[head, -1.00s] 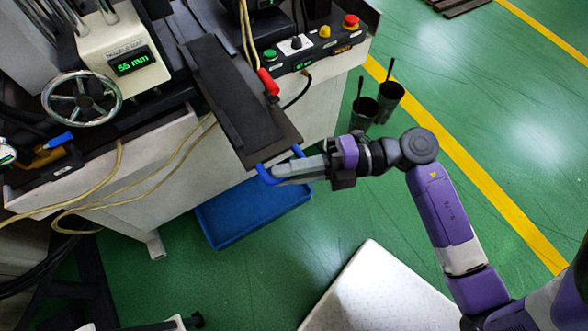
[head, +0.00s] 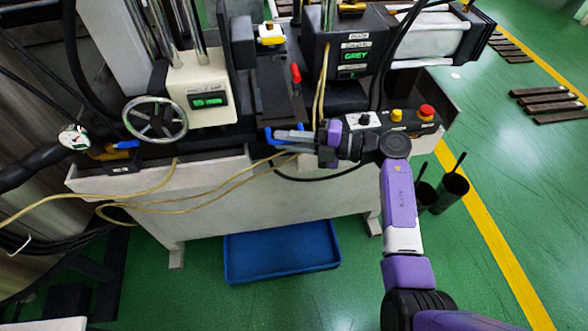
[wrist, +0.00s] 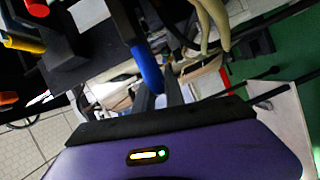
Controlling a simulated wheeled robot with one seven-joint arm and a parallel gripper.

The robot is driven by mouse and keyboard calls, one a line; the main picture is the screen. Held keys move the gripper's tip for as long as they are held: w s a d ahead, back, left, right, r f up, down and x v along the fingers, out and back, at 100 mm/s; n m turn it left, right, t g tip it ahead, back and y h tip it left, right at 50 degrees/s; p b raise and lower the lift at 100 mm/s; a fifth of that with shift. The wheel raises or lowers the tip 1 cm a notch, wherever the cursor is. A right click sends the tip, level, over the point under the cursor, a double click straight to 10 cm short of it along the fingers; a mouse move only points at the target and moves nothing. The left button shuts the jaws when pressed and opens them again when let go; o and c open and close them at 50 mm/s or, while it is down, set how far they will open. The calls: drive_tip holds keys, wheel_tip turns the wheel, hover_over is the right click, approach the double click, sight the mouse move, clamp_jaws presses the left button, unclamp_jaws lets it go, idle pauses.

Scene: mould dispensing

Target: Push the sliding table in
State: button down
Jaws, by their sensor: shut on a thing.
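The sliding table (head: 275,104) is a long dark plate in the machine. In the head view it lies back between the display housings, with its front end about level with the machine's front edge. Its blue handle (head: 269,136) is at that front end, and it also shows in the wrist view (wrist: 147,68). My gripper (head: 283,137) is shut on the blue handle, reaching in from the right. The fingers hide part of the handle. A red-handled lever (head: 295,74) stands up beside the table.
A handwheel (head: 155,118) and a green display (head: 208,100) are on the left. A control box with a red button (head: 426,112) is on the right. Yellow cables (head: 190,192) hang along the machine's front. A blue tray (head: 282,252) lies on the floor below.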

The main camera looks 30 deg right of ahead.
sight(284, 121)
drive_tip(key=w, duration=0.1)
drive_tip(key=w+d+b, duration=0.1)
drive_tip(key=w, duration=0.1)
drive_tip(key=w+d, duration=0.1)
drive_tip(key=w, duration=0.1)
drive_tip(key=shift+w+f+b, duration=0.1)
drive_tip(key=shift+w+b, duration=0.05)
drive_tip(key=shift+b, duration=0.2)
drive_tip(key=shift+w, duration=0.15)
drive_tip(key=c, duration=1.4)
unclamp_jaws()
drive_tip(key=shift+b+v, duration=0.4)
drive_tip(key=shift+v, duration=3.5)
